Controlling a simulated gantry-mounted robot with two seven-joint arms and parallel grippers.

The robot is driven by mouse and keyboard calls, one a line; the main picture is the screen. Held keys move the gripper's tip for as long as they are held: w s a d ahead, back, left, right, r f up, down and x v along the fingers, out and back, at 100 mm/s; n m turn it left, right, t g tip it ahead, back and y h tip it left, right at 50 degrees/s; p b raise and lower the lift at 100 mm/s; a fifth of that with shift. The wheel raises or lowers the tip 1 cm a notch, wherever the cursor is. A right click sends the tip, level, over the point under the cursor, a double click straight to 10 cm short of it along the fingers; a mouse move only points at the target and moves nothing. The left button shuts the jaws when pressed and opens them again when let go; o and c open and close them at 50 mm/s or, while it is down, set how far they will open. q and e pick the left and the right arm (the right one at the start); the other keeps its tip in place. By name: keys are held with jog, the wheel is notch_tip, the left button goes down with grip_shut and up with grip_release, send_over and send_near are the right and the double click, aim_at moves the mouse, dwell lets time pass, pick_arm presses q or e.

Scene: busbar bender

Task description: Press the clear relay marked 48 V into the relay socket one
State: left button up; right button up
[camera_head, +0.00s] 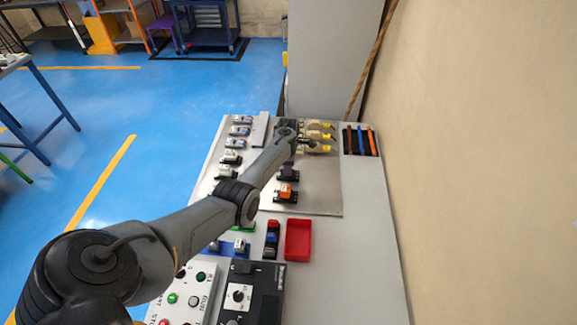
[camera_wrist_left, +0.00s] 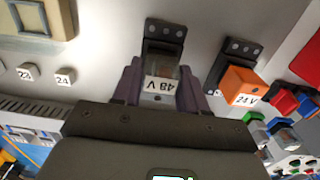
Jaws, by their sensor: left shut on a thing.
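The clear relay marked 48 V (camera_wrist_left: 161,78) sits between the purple fingers of my left gripper (camera_wrist_left: 163,86) in the left wrist view, its white label facing the camera. The gripper is shut on it. A black socket (camera_wrist_left: 164,34) with round holes is directly beyond the relay; whether the relay touches it or is seated cannot be told. In the head view my left gripper (camera_head: 287,172) is over the metal plate, just behind the orange relay, and the clear relay is not distinct there. My right gripper is not in view.
An orange relay marked 24 V (camera_wrist_left: 242,88) stands in a neighbouring black socket (camera_wrist_left: 240,50). A red tray (camera_head: 298,240), control boxes (camera_head: 255,297) and coloured-handled tools (camera_head: 361,140) are on the bench. Yellowish parts (camera_head: 318,136) stand behind the gripper. Small grey relays (camera_head: 241,119) line the left.

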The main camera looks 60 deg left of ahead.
pick_arm(q)
jog(key=shift+f+b, duration=0.35)
jog(key=shift+f, duration=0.2)
jog(key=o, duration=1.2)
jog(key=shift+c, duration=0.2)
notch_tip(320, 180, up, 10)
jog(key=shift+p, duration=1.25)
jog(key=shift+r, duration=0.4)
